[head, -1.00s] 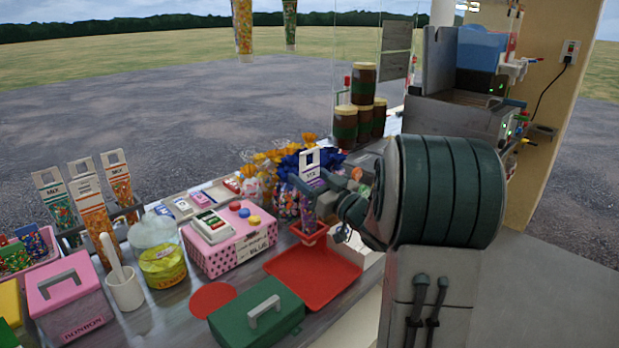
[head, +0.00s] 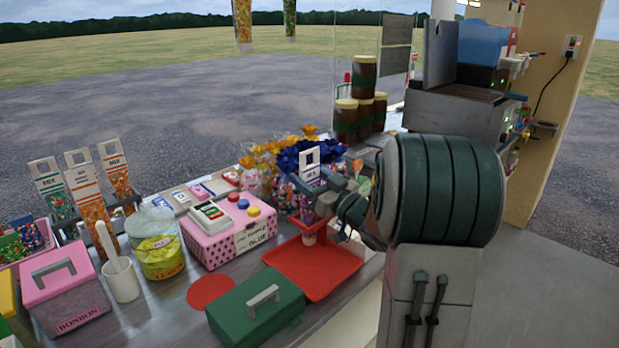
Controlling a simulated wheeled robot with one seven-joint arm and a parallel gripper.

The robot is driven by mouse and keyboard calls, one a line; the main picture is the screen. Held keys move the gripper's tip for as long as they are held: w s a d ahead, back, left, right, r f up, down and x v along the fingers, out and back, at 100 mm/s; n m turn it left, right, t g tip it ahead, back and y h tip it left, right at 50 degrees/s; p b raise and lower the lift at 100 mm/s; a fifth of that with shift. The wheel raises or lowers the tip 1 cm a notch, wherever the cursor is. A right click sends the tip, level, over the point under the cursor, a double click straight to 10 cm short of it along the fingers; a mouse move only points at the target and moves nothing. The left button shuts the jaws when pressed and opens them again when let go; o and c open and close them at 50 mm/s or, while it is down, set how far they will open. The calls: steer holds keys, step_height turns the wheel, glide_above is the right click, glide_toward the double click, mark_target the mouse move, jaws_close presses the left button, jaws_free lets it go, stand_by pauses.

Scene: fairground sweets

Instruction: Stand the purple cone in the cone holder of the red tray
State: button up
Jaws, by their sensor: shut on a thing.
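The purple cone (head: 308,178), with a white header that has a slot, stands roughly upright in my gripper (head: 318,191). My gripper is shut on it from the right, and its grey jaws hide part of the cone's body. The red tray (head: 325,273) lies on the counter's front edge. Its red cone holder (head: 312,224) rises at the tray's back, directly below my gripper. The cone's lower end reaches down to the holder, and a pale tip shows just under the ring. I cannot tell how firmly it sits there.
A green box (head: 255,312) is left of the tray, beside a red disc (head: 211,291). A pink dotted box (head: 228,235) stands behind. Blue and orange wrapped sweets (head: 278,163) crowd behind the cone. Brown jars (head: 364,80) stand farther back.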

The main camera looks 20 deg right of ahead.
steer(key=shift+f+b, duration=0.45)
steer(key=shift+f, duration=0.3)
steer(key=o, duration=1.5)
steer(key=shift+c, duration=0.2)
steer(key=shift+r, duration=0.1)
steer(key=shift+s+d+r+p, duration=0.1)
steer(key=shift+s+d+r, duration=0.25)
steer(key=shift+s, duration=0.6)
steer(key=shift+s+d+r+p, duration=0.15)
steer(key=shift+s+d+r, duration=0.2)
steer(key=shift+s, duration=0.55)
steer(key=shift+s+d+r+p, duration=0.1)
steer(key=shift+s+d+r, duration=0.25)
steer(key=shift+s, duration=0.6)
steer(key=shift+f, duration=0.1)
